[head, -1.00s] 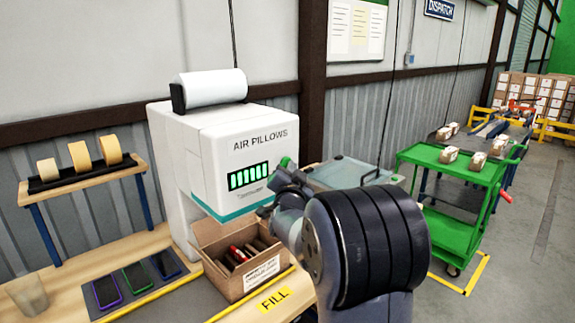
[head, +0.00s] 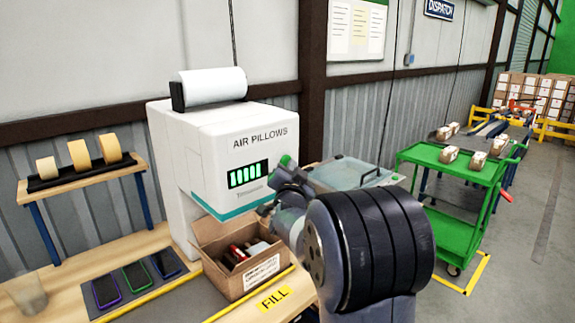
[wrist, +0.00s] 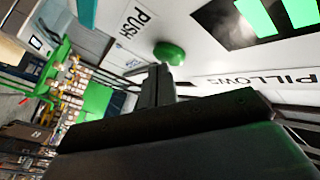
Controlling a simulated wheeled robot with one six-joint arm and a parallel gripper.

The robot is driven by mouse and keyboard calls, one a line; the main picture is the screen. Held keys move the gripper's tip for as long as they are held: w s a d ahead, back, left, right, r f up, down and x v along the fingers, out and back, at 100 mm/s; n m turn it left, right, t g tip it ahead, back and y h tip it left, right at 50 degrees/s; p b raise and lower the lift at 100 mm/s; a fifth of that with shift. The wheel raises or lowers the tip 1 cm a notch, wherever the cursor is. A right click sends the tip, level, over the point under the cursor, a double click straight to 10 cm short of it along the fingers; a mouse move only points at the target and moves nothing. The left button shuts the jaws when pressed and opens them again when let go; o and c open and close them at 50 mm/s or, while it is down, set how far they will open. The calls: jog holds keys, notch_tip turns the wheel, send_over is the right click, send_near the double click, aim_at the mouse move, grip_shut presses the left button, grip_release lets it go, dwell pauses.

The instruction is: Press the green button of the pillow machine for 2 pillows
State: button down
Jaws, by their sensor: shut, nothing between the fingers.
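The white pillow machine (head: 215,150) stands on the bench, with lit green bars on its display (head: 248,174). The round green button (wrist: 170,53) is on its front face, beside the word PUSH; in the head view it shows only partly, above my wrist (head: 285,160). My gripper (wrist: 160,72) is shut and empty. Its tips point at the button and appear just short of it; I cannot tell whether they touch. The open carton (head: 240,268) sits tilted below the machine with red, dark and pale items inside.
Several phones (head: 137,275) lie on a grey mat at the left, near a tape rack (head: 85,170) and a clear cup (head: 27,294). A lidded clear bin (head: 350,173) stands right of the machine. A green cart (head: 455,190) stands farther right.

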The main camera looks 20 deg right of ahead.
jog(key=shift+s+d, duration=0.15)
jog(key=shift+s, duration=0.35)
jog(key=shift+b, duration=0.3)
jog(key=s+b, duration=0.1)
jog(key=s+d+b, duration=0.1)
jog(key=s, duration=0.1)
jog(key=s+b, duration=0.1)
jog(key=shift+s+d, duration=0.35)
dwell(2.3)
